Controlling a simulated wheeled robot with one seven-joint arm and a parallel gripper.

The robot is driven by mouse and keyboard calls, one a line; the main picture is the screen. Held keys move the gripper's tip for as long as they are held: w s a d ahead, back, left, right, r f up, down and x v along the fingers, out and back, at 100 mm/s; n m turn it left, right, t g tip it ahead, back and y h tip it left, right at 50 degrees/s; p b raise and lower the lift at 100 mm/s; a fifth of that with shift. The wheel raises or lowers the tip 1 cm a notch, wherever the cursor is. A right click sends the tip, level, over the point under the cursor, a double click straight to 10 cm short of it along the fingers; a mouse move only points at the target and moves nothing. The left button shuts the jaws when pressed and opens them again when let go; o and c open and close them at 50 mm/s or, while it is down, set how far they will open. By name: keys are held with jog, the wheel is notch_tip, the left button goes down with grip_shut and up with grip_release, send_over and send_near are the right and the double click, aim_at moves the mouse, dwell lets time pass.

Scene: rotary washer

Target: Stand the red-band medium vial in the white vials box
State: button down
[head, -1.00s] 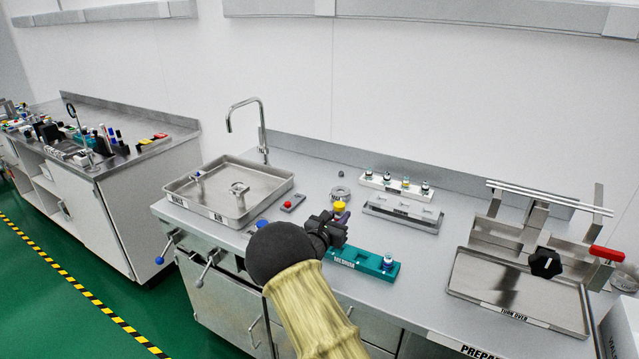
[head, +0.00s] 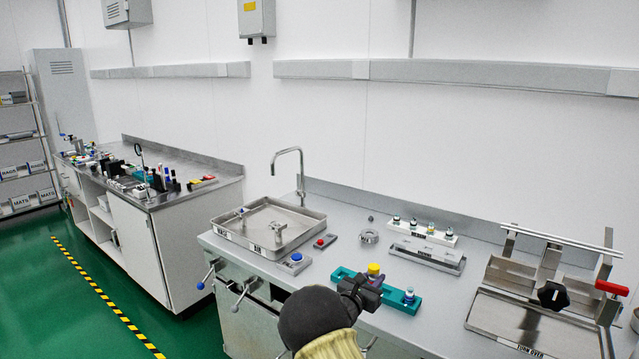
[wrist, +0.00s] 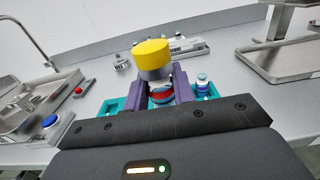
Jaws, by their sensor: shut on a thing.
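The red-band vial (wrist: 162,95), with a yellow cap (wrist: 152,58), is held between the fingers of my gripper (wrist: 158,90). In the head view the yellow cap (head: 374,269) shows just above my gripper (head: 365,288). My gripper is shut on the vial at the teal rack (head: 402,303). The vial's lower end is hidden, so I cannot tell whether it touches the rack. A white box (head: 635,321) is cut off at the right edge of the head view; its label is unreadable and its inside is hidden.
A blue-capped vial (head: 408,295) stands at the rack's right end. A white rack with several vials (head: 425,235) and a metal holder (head: 428,255) stand behind. The sink tray (head: 268,228) is left, and a metal frame with a tray (head: 530,322) is right.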

jog(key=shift+s, duration=0.25)
jog(key=s+f+n+t+y+p, duration=0.1)
jog(key=s+f+n+y+p, duration=0.2)
jog(key=s+f, duration=0.7)
jog(key=s+f+n+t+y+p, duration=0.2)
jog(key=s+f+y, duration=0.5)
jog(key=s, duration=0.9)
notch_tip(320, 180, down, 4)
jog(key=shift+s+d+r+n+y+p, duration=0.15)
jog(key=shift+n+y+p, duration=0.25)
jog(key=shift+n, duration=0.7)
